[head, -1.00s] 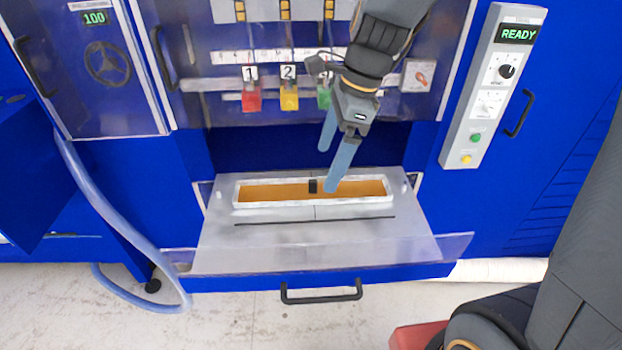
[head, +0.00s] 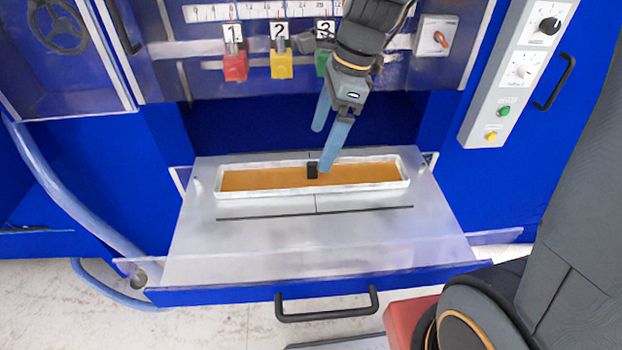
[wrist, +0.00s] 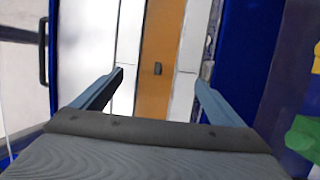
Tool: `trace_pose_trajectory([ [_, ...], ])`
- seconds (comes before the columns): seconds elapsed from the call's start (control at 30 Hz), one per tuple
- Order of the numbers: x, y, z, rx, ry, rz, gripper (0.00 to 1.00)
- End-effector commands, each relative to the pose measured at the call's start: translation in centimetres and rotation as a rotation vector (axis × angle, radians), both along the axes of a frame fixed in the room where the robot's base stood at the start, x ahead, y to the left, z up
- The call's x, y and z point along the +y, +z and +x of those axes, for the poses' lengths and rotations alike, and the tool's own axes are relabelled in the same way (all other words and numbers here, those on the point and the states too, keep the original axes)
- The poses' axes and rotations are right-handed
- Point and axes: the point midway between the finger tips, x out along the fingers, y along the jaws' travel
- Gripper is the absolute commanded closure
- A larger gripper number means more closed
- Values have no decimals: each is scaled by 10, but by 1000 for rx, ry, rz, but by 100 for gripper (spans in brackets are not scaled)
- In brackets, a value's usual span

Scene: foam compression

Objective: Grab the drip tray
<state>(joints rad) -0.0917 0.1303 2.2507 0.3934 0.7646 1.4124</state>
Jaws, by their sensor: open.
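The drip tray (head: 240,192) is a long, shallow white-rimmed tray with an orange-brown inside. It lies on the grey pull-out shelf of the blue machine, with a small black tab (head: 312,170) at its middle. My gripper (head: 325,150) hangs above the tray's far edge, its two blue fingers apart and empty. One fingertip appears close to the black tab; I cannot tell whether it touches. In the wrist view the tray (wrist: 156,100) runs away between the spread fingers (wrist: 158,80), with the black tab (wrist: 158,69) ahead between them.
The grey shelf (head: 320,240) has a clear lip in front and a black handle (head: 326,305) below. Red (head: 235,67), yellow (head: 281,66) and green (head: 322,63) numbered valves hang behind my gripper. A control panel (head: 512,90) stands right; a hose (head: 70,190) runs left.

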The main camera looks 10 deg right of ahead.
Motion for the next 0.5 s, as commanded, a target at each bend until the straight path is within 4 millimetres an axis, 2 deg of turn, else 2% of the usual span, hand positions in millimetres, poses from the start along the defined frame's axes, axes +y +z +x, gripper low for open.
trace_pose_trajectory([
  [0.37,8,-35,-3,4,2,-1,8],
  [0.5,12,-54,-6,5,2,-1,8],
])
